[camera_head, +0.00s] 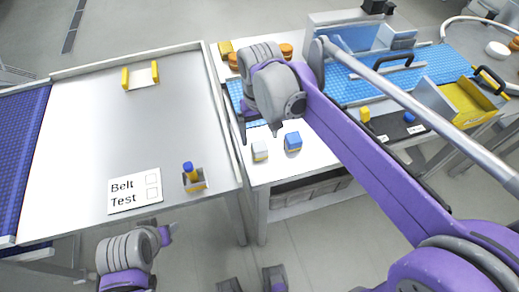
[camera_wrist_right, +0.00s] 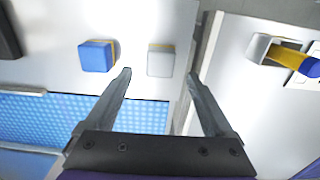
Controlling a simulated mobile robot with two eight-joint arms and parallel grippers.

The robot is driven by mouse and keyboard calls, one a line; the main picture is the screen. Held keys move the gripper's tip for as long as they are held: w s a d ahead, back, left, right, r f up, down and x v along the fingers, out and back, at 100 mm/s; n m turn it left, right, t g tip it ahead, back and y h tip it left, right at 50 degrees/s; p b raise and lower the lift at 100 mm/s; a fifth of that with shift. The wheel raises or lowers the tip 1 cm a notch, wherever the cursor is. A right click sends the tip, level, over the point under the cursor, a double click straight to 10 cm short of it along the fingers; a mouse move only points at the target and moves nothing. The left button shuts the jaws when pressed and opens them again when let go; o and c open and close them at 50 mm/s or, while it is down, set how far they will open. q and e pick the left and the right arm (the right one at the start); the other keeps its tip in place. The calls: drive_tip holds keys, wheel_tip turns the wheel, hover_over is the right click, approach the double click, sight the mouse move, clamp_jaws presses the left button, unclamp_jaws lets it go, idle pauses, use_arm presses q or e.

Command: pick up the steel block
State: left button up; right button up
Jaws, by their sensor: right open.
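The steel block, a small pale grey block with a yellowish edge (camera_head: 260,150), sits on the white table top near its front edge. In the right wrist view the steel block (camera_wrist_right: 161,60) appears just beyond and between my fingertips, with no visible contact. My right gripper (camera_head: 260,133) is open and empty above the table, beside the block in the head view; its two fingers also show in the wrist view (camera_wrist_right: 160,74). My left gripper (camera_head: 166,235) is partly seen at the lower left, near the left table's front edge; its jaw opening is unclear.
A blue block (camera_head: 293,142) sits close to the right of the steel block. The left table (camera_head: 90,110) holds a "Belt Test" card (camera_head: 135,191) and a small holder with a blue-topped yellow piece (camera_head: 191,173). A blue belt (camera_head: 350,88) runs behind. A gap separates the tables.

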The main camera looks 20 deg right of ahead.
sight(260, 146)
wheel_tip(260, 146, down, 6)
drive_tip(key=shift+s+r, duration=0.1)
idle(0.4)
clamp_jaws()
